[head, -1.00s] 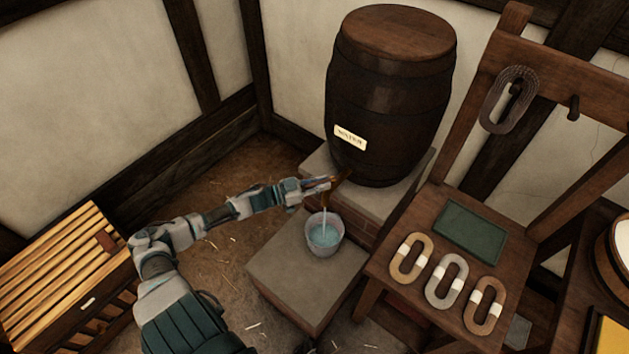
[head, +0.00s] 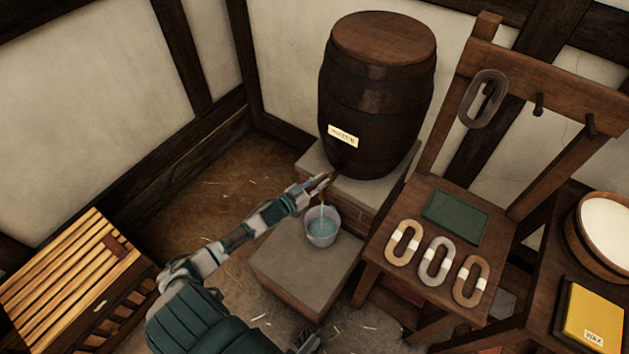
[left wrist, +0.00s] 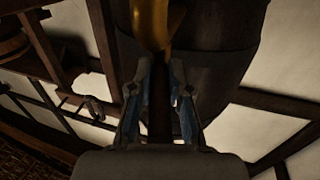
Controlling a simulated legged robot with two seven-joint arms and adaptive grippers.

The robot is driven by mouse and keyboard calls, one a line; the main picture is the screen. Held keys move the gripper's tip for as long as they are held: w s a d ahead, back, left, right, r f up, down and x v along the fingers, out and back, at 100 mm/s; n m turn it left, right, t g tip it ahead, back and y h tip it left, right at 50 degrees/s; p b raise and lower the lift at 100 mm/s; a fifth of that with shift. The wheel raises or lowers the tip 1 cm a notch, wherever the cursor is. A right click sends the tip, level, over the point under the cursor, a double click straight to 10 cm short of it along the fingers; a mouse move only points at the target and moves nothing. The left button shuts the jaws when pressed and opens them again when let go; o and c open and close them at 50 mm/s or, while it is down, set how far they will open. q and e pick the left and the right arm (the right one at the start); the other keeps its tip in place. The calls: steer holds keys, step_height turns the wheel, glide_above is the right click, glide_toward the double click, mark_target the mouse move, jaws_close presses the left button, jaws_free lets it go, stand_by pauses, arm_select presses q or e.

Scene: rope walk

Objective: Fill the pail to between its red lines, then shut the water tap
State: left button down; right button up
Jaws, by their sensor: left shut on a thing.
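The water barrel (head: 378,95) with a paper label stands on a stone block at the back. Its brass tap (head: 323,190) is at its lower front, partly hidden by my left gripper (head: 318,183). My left gripper is shut on the tap's handle; the wrist view shows the fingers (left wrist: 157,88) either side of a dark bar below the brass tap body (left wrist: 152,22). The pail (head: 322,238) stands upright under the spout with blue water inside. A thin stream seems to fall into it. Its red lines cannot be made out. A dark tip of my right gripper (head: 305,342) shows at the bottom edge.
The pail stands on a low stone step (head: 295,268). A wooden chair-like stand (head: 410,275) to the right holds a green pad and several rope coils. A slatted crate (head: 65,275) is at left. A yellow wax box (head: 592,312) lies at far right.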

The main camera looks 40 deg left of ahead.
arm_select(q)
steer(key=shift+s+f, duration=0.1)
steer(key=shift+f, duration=0.15)
steer(key=c, duration=1.3)
jaws_free()
steer(key=shift+c, duration=0.2)
steer(key=shift+o, duration=1.2)
steer(key=shift+a+r, duration=0.1)
steer(key=v, duration=1.2)
